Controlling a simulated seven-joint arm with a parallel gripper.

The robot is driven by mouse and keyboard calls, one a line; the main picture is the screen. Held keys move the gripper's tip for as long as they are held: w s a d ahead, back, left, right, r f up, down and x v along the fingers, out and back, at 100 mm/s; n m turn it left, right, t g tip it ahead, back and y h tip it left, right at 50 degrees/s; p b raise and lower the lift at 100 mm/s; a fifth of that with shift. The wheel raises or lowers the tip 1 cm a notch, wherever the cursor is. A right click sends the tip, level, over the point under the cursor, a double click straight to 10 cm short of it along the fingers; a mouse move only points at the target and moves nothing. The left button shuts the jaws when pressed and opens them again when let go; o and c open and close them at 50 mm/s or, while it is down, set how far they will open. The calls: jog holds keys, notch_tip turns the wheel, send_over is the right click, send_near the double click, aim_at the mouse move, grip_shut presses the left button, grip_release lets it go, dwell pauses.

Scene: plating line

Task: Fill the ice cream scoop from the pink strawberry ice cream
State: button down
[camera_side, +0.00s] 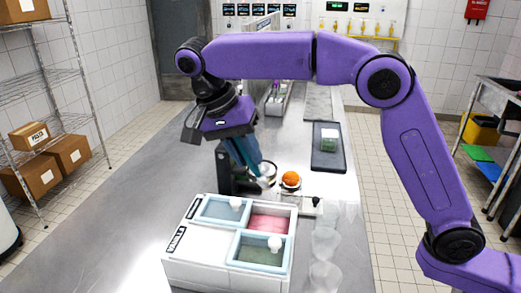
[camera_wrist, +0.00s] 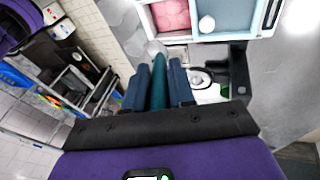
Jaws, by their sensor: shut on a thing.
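My gripper (camera_side: 240,148) is shut on the teal handle of the ice cream scoop; the handle (camera_wrist: 161,88) stands between the two blue fingers in the wrist view. The scoop's metal head (camera_wrist: 154,49) points away from my gripper. It looks empty, but it is too small to be sure. The pink strawberry ice cream (camera_side: 268,221) lies in an uncovered compartment of the white ice cream box. It also shows in the wrist view (camera_wrist: 171,14), just beyond the scoop's head. In the side view the scoop is behind and above the box, apart from the pink ice cream.
Light blue framed lids with white knobs cover a compartment at back left (camera_side: 220,209) and a green one at front right (camera_side: 260,253). A black holder (camera_side: 228,178) stands behind the box. An orange ball (camera_side: 290,179) sits beside the scoop. Clear cups (camera_side: 325,245) stand right.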

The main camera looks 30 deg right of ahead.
notch_tip(320, 180, down, 10)
dwell(1.1)
jog(key=shift+f, duration=0.7)
dwell(1.1)
jog(key=shift+d, duration=0.15)
jog(key=shift+s+d+f, duration=0.1)
jog(key=shift+d+f, duration=0.05)
jog(key=shift+d, duration=0.1)
jog(key=shift+s+d+r, duration=0.2)
jog(key=shift+d+r, duration=0.05)
jog(key=shift+d, duration=0.5)
dwell(0.4)
jog(key=shift+r, duration=4.55)
